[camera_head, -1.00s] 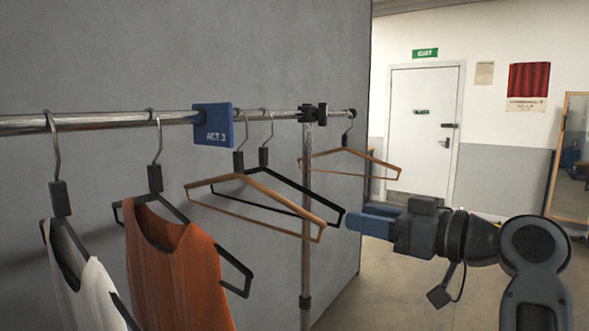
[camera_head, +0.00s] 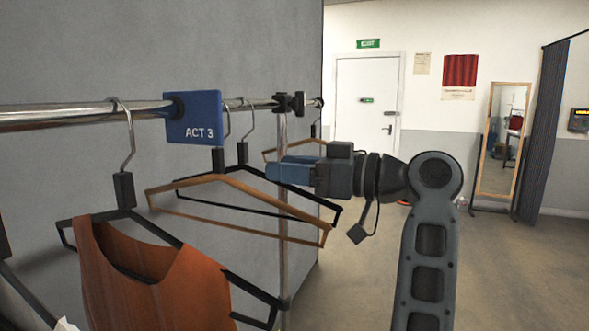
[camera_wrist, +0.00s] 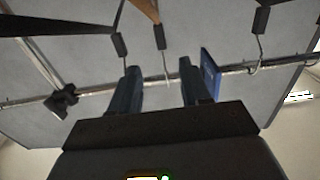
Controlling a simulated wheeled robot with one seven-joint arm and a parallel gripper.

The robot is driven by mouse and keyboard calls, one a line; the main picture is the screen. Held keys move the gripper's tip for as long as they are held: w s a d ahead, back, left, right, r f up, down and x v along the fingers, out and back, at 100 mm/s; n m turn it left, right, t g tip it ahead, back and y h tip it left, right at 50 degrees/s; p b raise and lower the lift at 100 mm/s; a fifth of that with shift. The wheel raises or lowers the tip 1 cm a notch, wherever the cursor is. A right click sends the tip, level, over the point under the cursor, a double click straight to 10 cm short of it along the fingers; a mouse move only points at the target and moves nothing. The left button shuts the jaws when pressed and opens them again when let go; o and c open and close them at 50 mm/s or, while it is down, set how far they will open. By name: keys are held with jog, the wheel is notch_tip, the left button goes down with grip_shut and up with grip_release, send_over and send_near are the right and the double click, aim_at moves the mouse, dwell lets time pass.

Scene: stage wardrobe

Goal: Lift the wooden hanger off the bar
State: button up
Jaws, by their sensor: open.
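A wooden hanger (camera_head: 270,204) hangs empty from the metal bar (camera_head: 72,115), just beyond the blue ACT 3 sign (camera_head: 196,118). In the wrist view its wooden top (camera_wrist: 148,8) and hook appear between my fingers in the picture, with the bar (camera_wrist: 94,93) crossing behind. My gripper (camera_head: 277,170) is open and empty; it also shows in the wrist view (camera_wrist: 158,84). In the head view its blue fingers overlap the space above the hanger's right arm. I see no contact. A second wooden hanger (camera_head: 270,151) hangs farther along, partly hidden by my gripper.
An empty black hanger (camera_head: 243,157) hangs close behind the near wooden one. A black hanger with an orange top (camera_head: 130,270) hangs nearer. A clamp and upright post (camera_head: 283,125) support the bar. A grey panel (camera_head: 200,50) stands behind; open floor (camera_head: 480,270) lies right.

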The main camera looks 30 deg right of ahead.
aim_at(222, 159)
jog(key=shift+b+x, duration=0.75)
jog(key=shift+x, duration=6.25)
grip_shut()
jog(key=shift+r, duration=0.15)
jog(key=shift+r+p, duration=0.95)
jog(key=shift+r, duration=0.55)
jog(key=shift+v, duration=4.05)
